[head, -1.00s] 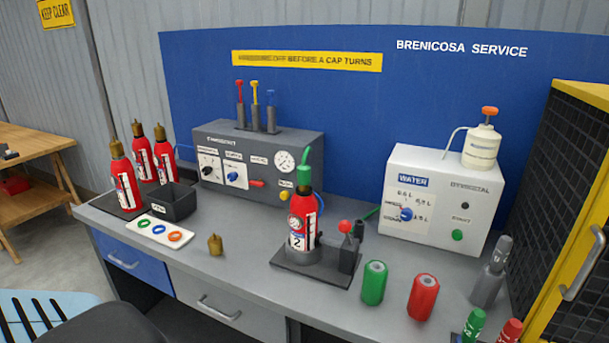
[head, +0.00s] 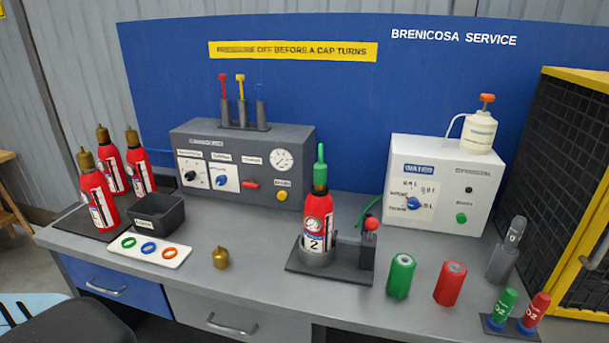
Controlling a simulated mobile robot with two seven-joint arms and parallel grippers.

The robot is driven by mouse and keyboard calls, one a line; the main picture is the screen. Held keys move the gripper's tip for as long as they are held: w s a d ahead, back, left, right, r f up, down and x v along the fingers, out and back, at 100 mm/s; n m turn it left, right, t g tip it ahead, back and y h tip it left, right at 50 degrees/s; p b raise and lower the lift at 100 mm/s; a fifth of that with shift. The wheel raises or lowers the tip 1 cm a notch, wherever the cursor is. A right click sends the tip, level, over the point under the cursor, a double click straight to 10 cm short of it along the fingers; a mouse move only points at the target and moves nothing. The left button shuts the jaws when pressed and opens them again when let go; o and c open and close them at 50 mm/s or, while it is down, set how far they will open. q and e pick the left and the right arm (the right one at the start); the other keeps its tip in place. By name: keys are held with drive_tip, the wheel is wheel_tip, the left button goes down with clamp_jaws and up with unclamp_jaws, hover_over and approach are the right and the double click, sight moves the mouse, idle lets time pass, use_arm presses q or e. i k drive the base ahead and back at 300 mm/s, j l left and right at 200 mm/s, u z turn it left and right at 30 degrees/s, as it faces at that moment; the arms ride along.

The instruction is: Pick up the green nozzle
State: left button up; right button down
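A tapered green piece, which looks like the green nozzle (head: 320,168), stands upright on top of the red extinguisher marked 2 (head: 318,222). That extinguisher stands upright in a round holder on a dark base plate (head: 345,272). Whether the green piece is fixed on or just resting cannot be told. A rack (head: 245,126) on the grey console holds a red, a yellow and a blue slim tool; no green one shows there. Neither of my grippers is in view.
Red-knobbed post (head: 371,235) stands right of the extinguisher. Green (head: 401,276) and red (head: 450,283) cylinders stand front right. A brass cap (head: 221,258), ring tray (head: 150,250) and black bin (head: 158,214) lie left. White water unit (head: 440,185) stands behind; yellow-framed cage at right.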

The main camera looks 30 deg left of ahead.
sight(320, 169)
drive_tip(key=k+j, duration=0.1)
drive_tip(key=j, duration=0.35)
drive_tip(key=k+j, duration=0.1)
drive_tip(key=j, duration=0.3)
drive_tip(key=k+j, duration=0.1)
drive_tip(key=j, duration=0.35)
